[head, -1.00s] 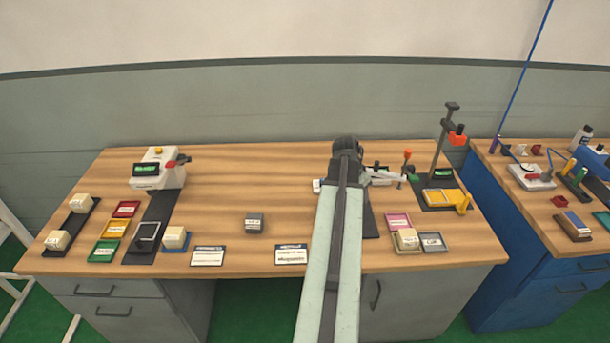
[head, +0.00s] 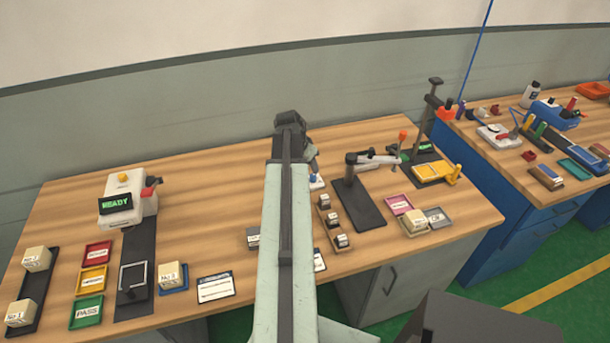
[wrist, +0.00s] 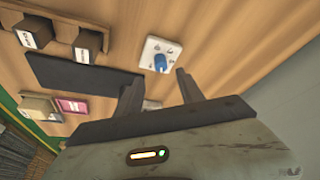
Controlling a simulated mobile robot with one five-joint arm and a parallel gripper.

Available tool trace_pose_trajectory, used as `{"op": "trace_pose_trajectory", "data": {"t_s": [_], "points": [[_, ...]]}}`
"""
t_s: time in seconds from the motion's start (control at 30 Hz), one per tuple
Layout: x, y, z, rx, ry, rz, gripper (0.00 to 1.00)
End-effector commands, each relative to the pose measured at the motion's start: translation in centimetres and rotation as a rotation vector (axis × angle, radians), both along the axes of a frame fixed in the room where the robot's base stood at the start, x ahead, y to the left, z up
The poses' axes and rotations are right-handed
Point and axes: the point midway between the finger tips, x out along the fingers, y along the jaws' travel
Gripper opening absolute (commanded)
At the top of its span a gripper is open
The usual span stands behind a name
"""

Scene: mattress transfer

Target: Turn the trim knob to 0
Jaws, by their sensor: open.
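The trim knob is a blue knob (wrist: 161,62) on a white square plate (wrist: 151,47) with small dark marks around it, flat on the wooden table. In the wrist view it lies just beyond my open fingers. The marks are too small to read, so I cannot tell the setting. In the head view the blue knob (head: 315,177) shows just right of my arm. My gripper (wrist: 158,88) is open and empty above the table, apart from the knob. In the head view my gripper (head: 312,155) is partly hidden behind my arm's end.
A white READY machine (head: 120,200) is at the left. The table behind the knob is mostly clear. A blue bench (head: 495,225) stands right.

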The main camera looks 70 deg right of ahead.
Motion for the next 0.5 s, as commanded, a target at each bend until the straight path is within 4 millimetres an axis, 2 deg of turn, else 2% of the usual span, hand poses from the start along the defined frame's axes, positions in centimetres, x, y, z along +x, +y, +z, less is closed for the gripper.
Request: {"op": "trace_pose_trajectory", "data": {"t_s": [0.4,0.5], "points": [[-0.3,-2.1,-6.4,0.000,0.000,0.004,0.45],[-0.5,-2.5,-7.2,0.000,0.000,0.004,0.45]]}}
